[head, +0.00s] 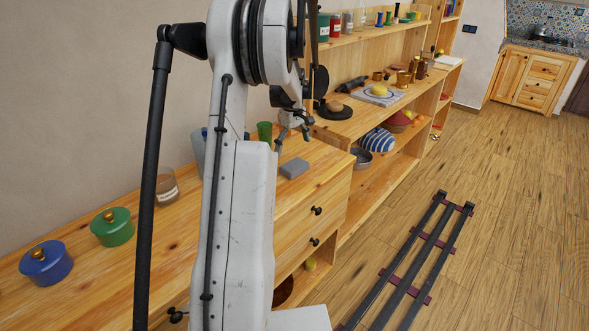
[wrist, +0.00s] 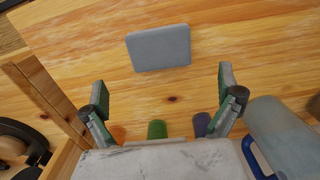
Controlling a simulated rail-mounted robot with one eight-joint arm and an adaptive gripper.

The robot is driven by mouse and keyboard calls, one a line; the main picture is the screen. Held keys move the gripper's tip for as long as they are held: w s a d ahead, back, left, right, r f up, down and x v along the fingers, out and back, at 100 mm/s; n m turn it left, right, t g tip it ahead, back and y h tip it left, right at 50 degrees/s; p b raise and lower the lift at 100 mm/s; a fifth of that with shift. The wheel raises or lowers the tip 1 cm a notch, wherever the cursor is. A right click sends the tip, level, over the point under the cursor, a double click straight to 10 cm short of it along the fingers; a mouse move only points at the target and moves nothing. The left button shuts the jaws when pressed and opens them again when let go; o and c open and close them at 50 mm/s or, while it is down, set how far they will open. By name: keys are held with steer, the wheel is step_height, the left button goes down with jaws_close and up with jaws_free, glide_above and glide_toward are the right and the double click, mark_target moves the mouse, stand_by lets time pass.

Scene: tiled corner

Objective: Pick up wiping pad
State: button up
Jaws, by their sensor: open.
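The wiping pad (head: 294,168) is a small grey rectangular block lying flat on the wooden counter, near its front edge above the drawers. In the wrist view the pad (wrist: 159,48) lies at the upper middle, with bare wood around it. My gripper (wrist: 162,88) is open and empty, its two green-grey fingers spread wide. The pad lies beyond the fingertips in that view and is not between them. In the head view my gripper (head: 291,138) hangs above the counter, just behind the pad and apart from it, partly hidden by my arm.
A green cup (head: 264,131) stands behind the pad. A blue pot (head: 46,263), a green pot (head: 112,227) and a glass jar (head: 167,188) stand on the left. In the wrist view a translucent container (wrist: 280,135) is close to the right finger. A raised shelf adjoins the counter.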

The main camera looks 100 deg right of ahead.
mark_target(292, 163)
steer(key=shift+f, duration=3.85)
steer(key=c, duration=1)
